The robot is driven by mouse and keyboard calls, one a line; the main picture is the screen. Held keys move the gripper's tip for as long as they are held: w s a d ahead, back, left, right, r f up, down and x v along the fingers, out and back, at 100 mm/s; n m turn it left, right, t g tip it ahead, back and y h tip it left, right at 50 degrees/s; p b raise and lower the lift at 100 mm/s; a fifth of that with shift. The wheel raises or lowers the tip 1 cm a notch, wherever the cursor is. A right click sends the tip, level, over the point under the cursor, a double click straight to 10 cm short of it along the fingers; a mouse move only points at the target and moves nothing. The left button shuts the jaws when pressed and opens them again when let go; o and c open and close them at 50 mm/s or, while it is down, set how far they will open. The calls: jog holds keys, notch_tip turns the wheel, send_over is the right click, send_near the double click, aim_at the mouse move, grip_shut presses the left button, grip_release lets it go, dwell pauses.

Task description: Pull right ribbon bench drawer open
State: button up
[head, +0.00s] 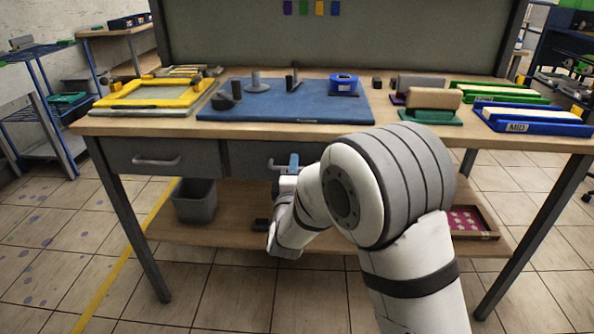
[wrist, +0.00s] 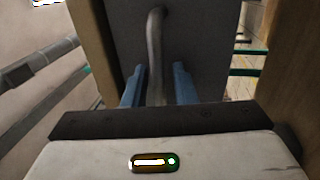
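The right bench drawer (head: 245,157) has a grey front and sits under the tabletop, partly hidden by my arm. Its metal handle (head: 274,165) shows just left of my gripper (head: 291,162). In the wrist view the grey drawer front (wrist: 200,45) fills the middle, and the curved handle (wrist: 155,45) runs down between the two blue fingers of my gripper (wrist: 158,82). The fingers stand apart, one on each side of the handle, with visible gaps. The lower end of the handle is hidden behind the gripper body.
The left drawer (head: 165,158) with its own handle is alongside. Above is the wooden benchtop (head: 225,80) with a blue mat (head: 285,108), a yellow frame (head: 155,92) and several blocks and trays. A grey bin (head: 195,202) stands on the lower shelf (head: 225,233).

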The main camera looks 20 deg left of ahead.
grip_shut()
dwell(0.4)
